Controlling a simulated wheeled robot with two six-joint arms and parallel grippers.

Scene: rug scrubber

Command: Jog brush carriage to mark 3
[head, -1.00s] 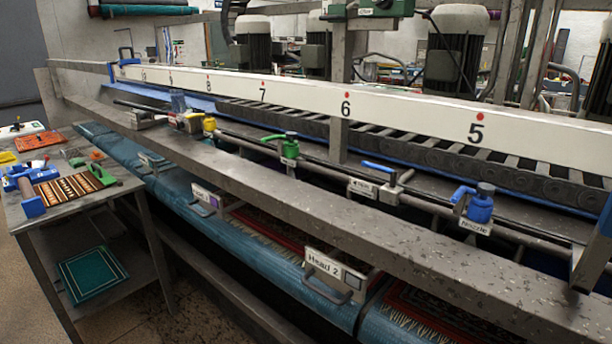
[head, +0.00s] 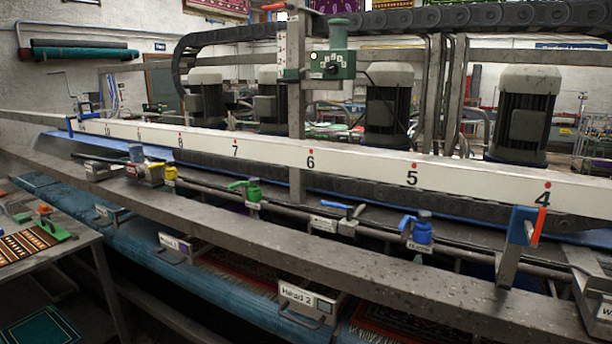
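A long white scale beam (head: 270,152) with red dots and black numbers runs across the head view. The numbers get smaller to the right, and mark 4 (head: 542,196) is the rightmost one in view. Mark 3 is out of view. A blue bracket with an orange-red pointer (head: 541,226) stands at the beam just by mark 4. A green control box (head: 333,65) with a knob sits on an upright post above the beam near mark 6. I cannot tell which part is the brush carriage. Neither of my grippers is in view.
A grey metal rail (head: 240,225) runs along the front. Behind it are valves with green (head: 247,190) and blue (head: 415,232) handles. A "Head 2" drawer-like handle (head: 300,303) sticks out below. A side table (head: 60,262) stands at lower left.

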